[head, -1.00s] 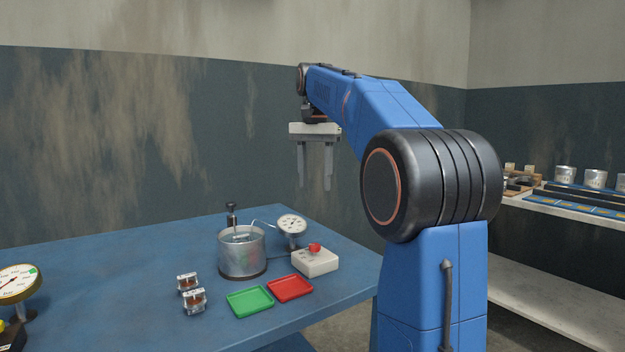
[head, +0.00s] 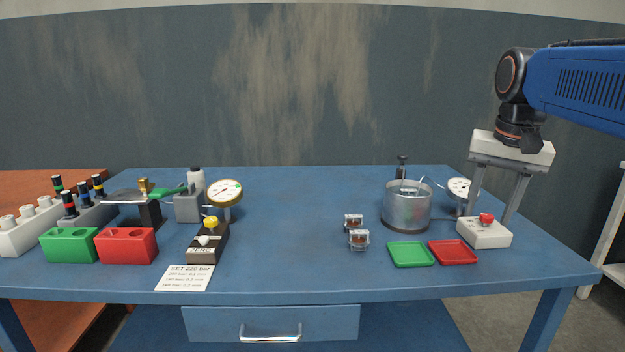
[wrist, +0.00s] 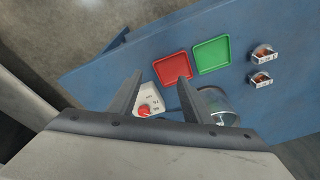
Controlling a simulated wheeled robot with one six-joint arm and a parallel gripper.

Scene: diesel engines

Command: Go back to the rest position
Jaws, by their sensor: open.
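My gripper (head: 497,200) is open and empty at the right of the head view. In that picture its two fingers hang in front of the bench's right end, around the white box with a red button (head: 484,232); whether they touch it cannot be told from this view. In the wrist view my gripper (wrist: 161,85) points down over the bench, with the white box (wrist: 149,102) lower down between the spread fingers. A metal pot (head: 407,208) with a dial gauge (head: 459,188) stands left of the fingers.
The blue bench (head: 290,240) holds a green tray (head: 411,254), a red tray (head: 453,252) and two small clear-sided parts (head: 359,240). The bench's middle is clear.

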